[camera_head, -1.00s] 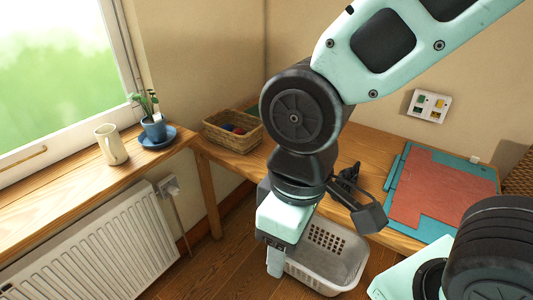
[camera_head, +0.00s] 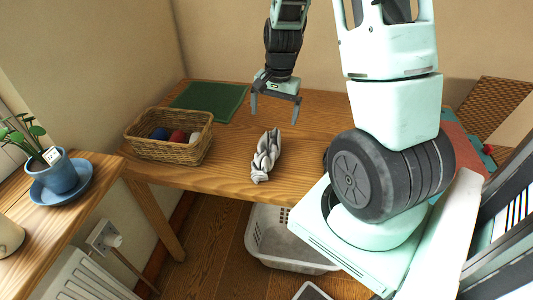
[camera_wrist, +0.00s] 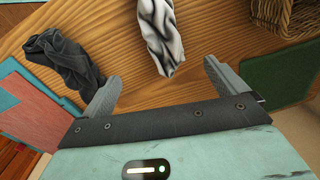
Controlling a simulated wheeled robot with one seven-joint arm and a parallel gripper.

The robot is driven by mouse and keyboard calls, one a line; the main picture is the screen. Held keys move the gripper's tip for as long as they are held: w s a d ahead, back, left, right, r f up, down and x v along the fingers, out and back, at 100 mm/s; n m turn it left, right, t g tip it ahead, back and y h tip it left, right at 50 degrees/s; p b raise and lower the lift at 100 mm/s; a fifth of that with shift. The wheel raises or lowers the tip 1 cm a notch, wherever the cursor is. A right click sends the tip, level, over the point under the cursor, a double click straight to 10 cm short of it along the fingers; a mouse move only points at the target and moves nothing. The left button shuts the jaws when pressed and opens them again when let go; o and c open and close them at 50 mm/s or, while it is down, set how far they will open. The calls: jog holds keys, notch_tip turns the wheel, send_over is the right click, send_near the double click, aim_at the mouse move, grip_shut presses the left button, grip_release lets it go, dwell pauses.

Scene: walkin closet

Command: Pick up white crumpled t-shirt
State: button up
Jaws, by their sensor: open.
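A white and grey crumpled cloth (camera_head: 266,156), which looks like the t-shirt, lies on the wooden table near its front edge. In the wrist view it shows (camera_wrist: 158,32) at the top middle, beyond the gap between my fingers. My gripper (camera_head: 274,112) is open and empty, above the table and behind the cloth in the head view. In the wrist view the open fingers (camera_wrist: 160,82) are apart and do not touch the cloth. A dark crumpled cloth (camera_wrist: 62,62) lies to the left there; my arm mostly hides it in the head view.
A wicker basket (camera_head: 170,150) with balls stands on the table left of the cloth. A green mat (camera_head: 208,97) lies behind it. A grey plastic basket (camera_head: 262,245) stands on the floor below the table.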

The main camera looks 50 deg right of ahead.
aim_at(271, 139)
jog(key=f, duration=1)
jog(key=shift+w+a+p, duration=0.25)
jog(key=shift+w+p, duration=0.05)
jog(key=shift+p, duration=0.1)
jog(key=shift+w+a+f+p, duration=0.15)
jog(key=shift+f+p, duration=0.1)
jog(key=shift+f, duration=0.6)
jog(key=shift+w+f+p, duration=0.2)
jog(key=shift+f, duration=0.65)
jog(key=shift+w+a+f+p, duration=0.15)
jog(key=shift+f+p, duration=0.1)
jog(key=shift+f, duration=0.6)
jog(key=c, duration=1.1)
